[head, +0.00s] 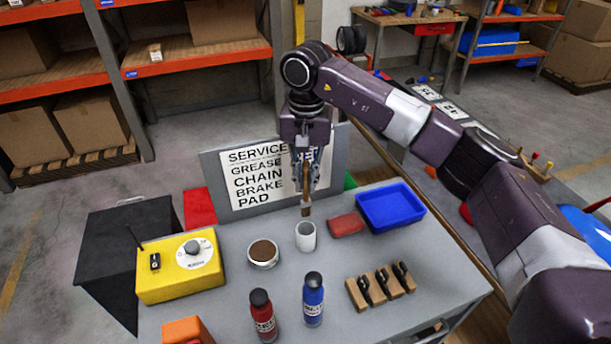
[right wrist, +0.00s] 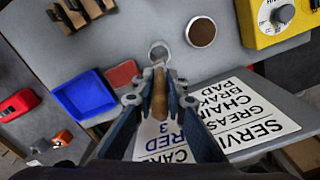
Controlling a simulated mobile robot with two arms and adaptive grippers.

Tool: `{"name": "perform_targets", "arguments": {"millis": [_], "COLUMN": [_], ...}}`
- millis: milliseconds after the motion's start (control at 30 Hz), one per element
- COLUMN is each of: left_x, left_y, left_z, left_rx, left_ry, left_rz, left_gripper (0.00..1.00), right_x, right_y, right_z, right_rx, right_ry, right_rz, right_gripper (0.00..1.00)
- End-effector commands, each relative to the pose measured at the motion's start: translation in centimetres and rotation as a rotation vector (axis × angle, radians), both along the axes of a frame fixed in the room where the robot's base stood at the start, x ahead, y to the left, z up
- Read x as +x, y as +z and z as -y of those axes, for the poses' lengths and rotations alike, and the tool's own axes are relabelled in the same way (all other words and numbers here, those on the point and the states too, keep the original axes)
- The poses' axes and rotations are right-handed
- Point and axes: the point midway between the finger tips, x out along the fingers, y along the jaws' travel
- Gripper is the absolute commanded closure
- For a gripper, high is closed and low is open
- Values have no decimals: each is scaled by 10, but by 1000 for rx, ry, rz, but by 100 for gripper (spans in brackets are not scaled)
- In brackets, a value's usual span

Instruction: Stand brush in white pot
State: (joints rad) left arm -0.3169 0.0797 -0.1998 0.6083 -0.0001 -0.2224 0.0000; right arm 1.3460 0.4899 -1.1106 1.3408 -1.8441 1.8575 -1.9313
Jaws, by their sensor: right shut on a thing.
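The white pot (head: 306,237) stands upright on the grey table, right of a round tin with brown contents. It also shows in the right wrist view (right wrist: 159,52), just beyond the fingertips. My right gripper (head: 306,180) points down and is shut on the brush (head: 306,207), a brown wooden-handled tool hanging upright. In the right wrist view the brush (right wrist: 160,92) sits between the fingers of the right gripper (right wrist: 160,100). The brush's lower end is above the pot and appears apart from it. My left gripper is not in view.
The open tin (head: 263,253), yellow box (head: 180,265), red cloth-like block (head: 346,224) and blue tray (head: 391,207) surround the pot. Red (head: 263,316) and blue (head: 313,299) bottles stand in front. A wooden rack (head: 381,287) is at front right. A sign board (head: 262,175) stands behind.

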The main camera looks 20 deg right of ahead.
Motion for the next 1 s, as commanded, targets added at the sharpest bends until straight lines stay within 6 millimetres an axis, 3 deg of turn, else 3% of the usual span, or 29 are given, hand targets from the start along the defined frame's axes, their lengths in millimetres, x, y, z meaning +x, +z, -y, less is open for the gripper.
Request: {"name": "perform_targets", "arguments": {"millis": [300,1000], "left_x": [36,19], "left_y": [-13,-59], "left_z": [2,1], "left_rx": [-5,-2], "left_ry": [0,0], "left_rz": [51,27], "left_gripper": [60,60], "right_x": [0,0], "right_y": [-28,-85], "right_z": [0,1], "right_rx": [0,-1], "right_ry": [0,-1], "right_rz": [0,0], "right_gripper": [100,100]}}
